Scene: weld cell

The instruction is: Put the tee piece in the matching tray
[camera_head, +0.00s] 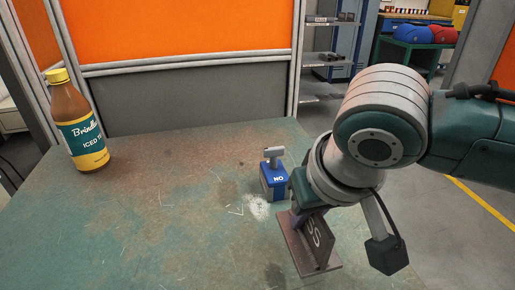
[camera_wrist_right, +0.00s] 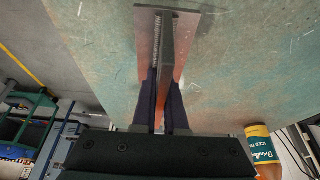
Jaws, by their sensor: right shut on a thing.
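The tee piece (camera_head: 318,252) is a brownish metal plate with an upright web marked "SS", at the lower middle of the table in the head view. My right gripper (camera_head: 298,208) is at its upper edge, partly hidden by my wrist. In the right wrist view, the two dark fingers (camera_wrist_right: 165,82) are closed on the web of the tee piece (camera_wrist_right: 166,45), one on each side. The base plate is at or just above the table top; I cannot tell if it touches. No tray shows in either view. My left gripper is not in view.
A blue block (camera_head: 274,187) marked "NO", with a grey tee-shaped top, stands just behind my right gripper. A brown iced tea bottle (camera_head: 78,125) stands at the far left of the table (camera_head: 130,225). The table's left and middle are clear. An orange and grey partition (camera_head: 185,95) stands behind.

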